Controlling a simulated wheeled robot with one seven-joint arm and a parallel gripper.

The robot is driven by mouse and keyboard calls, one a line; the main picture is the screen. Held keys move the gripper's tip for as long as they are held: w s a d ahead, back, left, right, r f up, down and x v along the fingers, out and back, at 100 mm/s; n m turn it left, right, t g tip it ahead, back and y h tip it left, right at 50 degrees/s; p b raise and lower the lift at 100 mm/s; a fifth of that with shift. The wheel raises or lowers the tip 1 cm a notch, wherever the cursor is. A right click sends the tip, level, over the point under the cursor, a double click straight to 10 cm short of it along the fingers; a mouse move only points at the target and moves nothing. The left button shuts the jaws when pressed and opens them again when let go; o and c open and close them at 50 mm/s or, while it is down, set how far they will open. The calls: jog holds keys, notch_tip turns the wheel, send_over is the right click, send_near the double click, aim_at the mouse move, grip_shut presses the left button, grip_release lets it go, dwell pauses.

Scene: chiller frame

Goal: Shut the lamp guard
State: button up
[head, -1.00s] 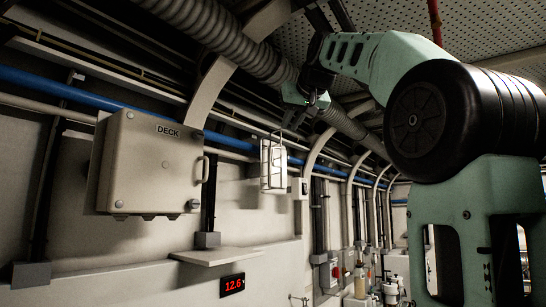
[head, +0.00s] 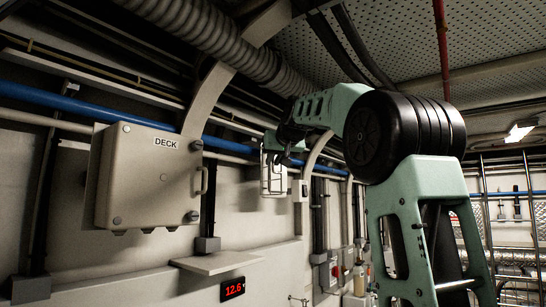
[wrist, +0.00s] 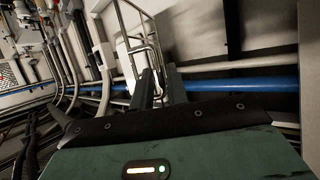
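The lamp (head: 277,180) is a pale upright fixture on the wall to the right of the DECK box. Its wire guard shows as thin bars, partly hidden in the head view by my gripper (head: 284,152). In the wrist view the guard (wrist: 150,38) is a frame of thin bent bars, standing out beside the pale lamp body. My gripper's two dark fingers (wrist: 160,82) are apart, with a narrow gap between them. The guard's lower bars are close to the fingertips. I cannot tell whether they touch.
The DECK box (head: 150,178) with its side handle stands out from the wall left of the lamp. A small shelf (head: 208,262) and a red digital display (head: 232,288) are below. A blue pipe (head: 60,98) runs along the wall behind the lamp.

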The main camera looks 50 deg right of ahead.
jog(key=shift+w+d+f, duration=0.3)
jog(key=shift+w+d, duration=0.05)
jog(key=shift+w, duration=0.2)
grip_shut()
